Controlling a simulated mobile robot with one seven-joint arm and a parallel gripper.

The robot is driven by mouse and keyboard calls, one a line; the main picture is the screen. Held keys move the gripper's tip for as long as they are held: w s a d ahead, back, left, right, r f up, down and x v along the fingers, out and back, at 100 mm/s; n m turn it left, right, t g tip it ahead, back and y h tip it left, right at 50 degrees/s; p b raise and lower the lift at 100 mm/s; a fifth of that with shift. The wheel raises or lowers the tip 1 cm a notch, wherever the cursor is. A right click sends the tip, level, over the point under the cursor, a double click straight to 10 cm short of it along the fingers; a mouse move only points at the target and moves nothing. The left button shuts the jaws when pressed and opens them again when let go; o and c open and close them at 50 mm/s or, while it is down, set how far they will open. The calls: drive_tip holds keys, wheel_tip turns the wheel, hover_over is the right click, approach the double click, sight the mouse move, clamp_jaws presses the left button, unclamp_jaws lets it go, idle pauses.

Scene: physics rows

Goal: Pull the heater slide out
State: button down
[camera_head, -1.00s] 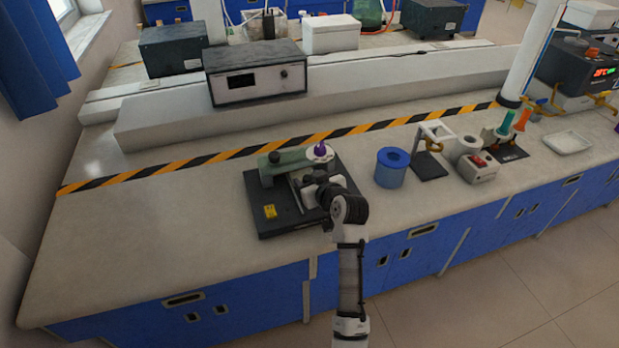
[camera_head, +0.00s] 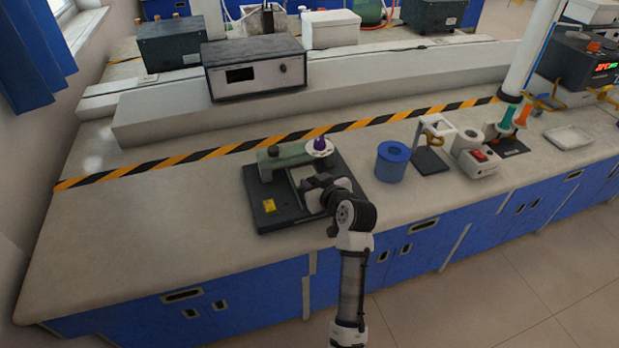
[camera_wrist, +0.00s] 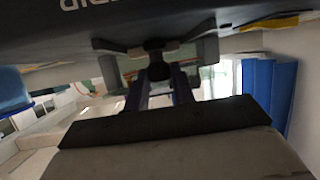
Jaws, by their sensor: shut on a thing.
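The apparatus has a black base plate (camera_head: 275,217) on the bench, with a green body (camera_head: 287,158), a dark knob and a white disc with a purple top (camera_head: 320,146). My gripper (camera_head: 312,186) is over the right part of the plate, in front of the green body. In the wrist view, my gripper (camera_wrist: 159,82) has its two fingers on either side of a small dark knob (camera_wrist: 157,70), which I take as the heater slide's handle. The fingers are shut on it. My wrist hides much of the slide in the head view, so how far out it is cannot be told.
A blue container (camera_head: 391,162) and a black stand (camera_head: 430,160) are to the right. A grey instrument box (camera_head: 254,68) stands behind the striped tape. The bench is clear on the left.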

drive_tip(key=s, duration=0.2)
drive_tip(key=s+d+b, duration=0.1)
drive_tip(key=shift+s+d, duration=0.1)
drive_tip(key=shift+s, duration=0.3)
drive_tip(key=shift+f, duration=0.1)
drive_tip(key=c, duration=1.2)
unclamp_jaws()
drive_tip(key=shift+s, duration=0.1)
drive_tip(key=shift+o, duration=0.2)
drive_tip(key=b+v, duration=0.3)
drive_tip(key=v, duration=1.1)
